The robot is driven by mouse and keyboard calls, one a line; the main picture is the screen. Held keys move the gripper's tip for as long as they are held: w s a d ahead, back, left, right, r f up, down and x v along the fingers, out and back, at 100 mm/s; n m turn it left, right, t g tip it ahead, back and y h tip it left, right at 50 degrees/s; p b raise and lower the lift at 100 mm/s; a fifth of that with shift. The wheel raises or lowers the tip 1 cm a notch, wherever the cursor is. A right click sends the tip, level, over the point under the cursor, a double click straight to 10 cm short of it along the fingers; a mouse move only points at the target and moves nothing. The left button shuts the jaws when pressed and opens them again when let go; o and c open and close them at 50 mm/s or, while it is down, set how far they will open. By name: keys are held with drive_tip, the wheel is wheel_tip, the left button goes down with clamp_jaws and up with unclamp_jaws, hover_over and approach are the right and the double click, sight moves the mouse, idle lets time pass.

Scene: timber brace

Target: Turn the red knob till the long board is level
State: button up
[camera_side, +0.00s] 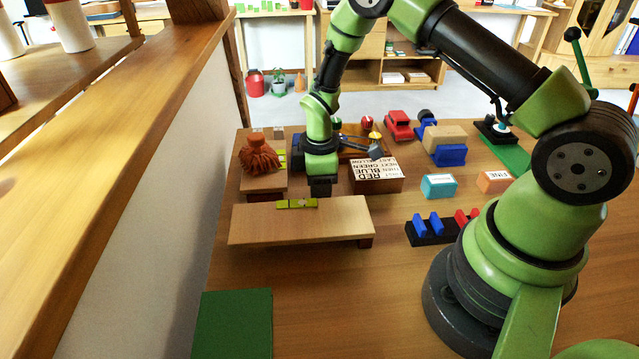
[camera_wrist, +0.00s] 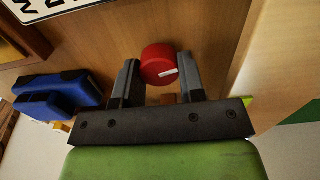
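The long board (camera_side: 335,225) lies across the near part of the bench, with a dark reddish block under its right end. A yellow-green spirit level (camera_side: 297,203) rests on it; its bubble is too small to read. My gripper (camera_side: 320,189) points down just behind the board. In the wrist view, the red knob (camera_wrist: 158,66), with a white mark on its face, sits between the fingertips of my gripper (camera_wrist: 160,70). The knob fills the gap, and both fingers appear to touch its sides. The side view hides the knob. I cannot tell the board's exact tilt.
A shaggy brown thing (camera_side: 259,156) sits on a smaller board to the left. A box with printed words (camera_side: 376,177) stands close right of my gripper. Teal (camera_side: 438,186) and orange blocks and a black rack (camera_side: 430,234) are farther right.

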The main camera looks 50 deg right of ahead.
drive_tip(key=shift+m, duration=0.4)
drive_tip(key=m, duration=0.5)
drive_tip(key=shift+d+m, duration=0.1)
drive_tip(key=shift+m, duration=0.3)
drive_tip(key=m, duration=0.5)
idle(0.4)
drive_tip(key=o, duration=0.9)
drive_tip(key=shift+o, duration=0.2)
wheel_tip(320, 180, up, 10)
drive_tip(key=shift+r, duration=0.1)
